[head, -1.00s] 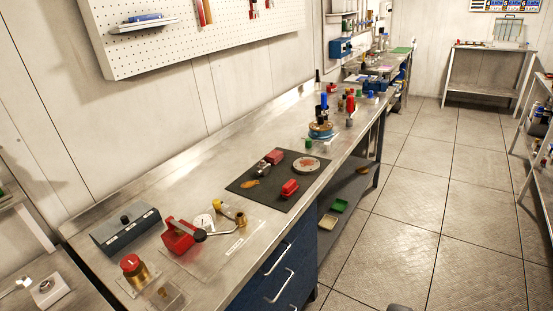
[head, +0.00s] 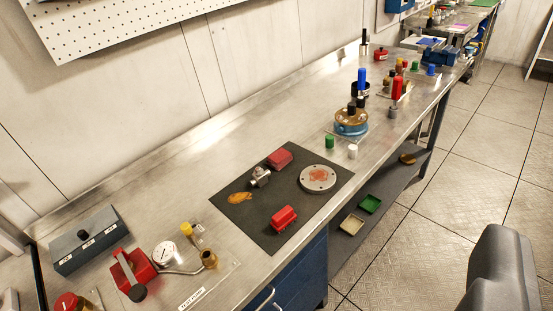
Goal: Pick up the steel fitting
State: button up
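A small silver steel fitting (head: 261,176) lies on the black mat (head: 290,239) on the steel bench. It sits close to a red block (head: 280,157) on its upper right; I cannot tell whether they touch. A dark grey rounded part, seemingly one side of my gripper (head: 500,270), shows at the lower right, over the floor and well apart from the fitting. The other finger is out of view, so I cannot tell its opening.
The mat also holds an orange-brown patch (head: 240,198), a round flange (head: 318,179) and a second red block (head: 284,218). A red hand pump (head: 132,272) and gauge (head: 164,254) stand at left. A blue-based device (head: 351,123) stands beyond the mat.

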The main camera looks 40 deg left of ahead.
aim_at(261, 179)
jog(key=z, duration=0.05)
jog(key=i, duration=1.1)
jog(key=u, duration=2.55)
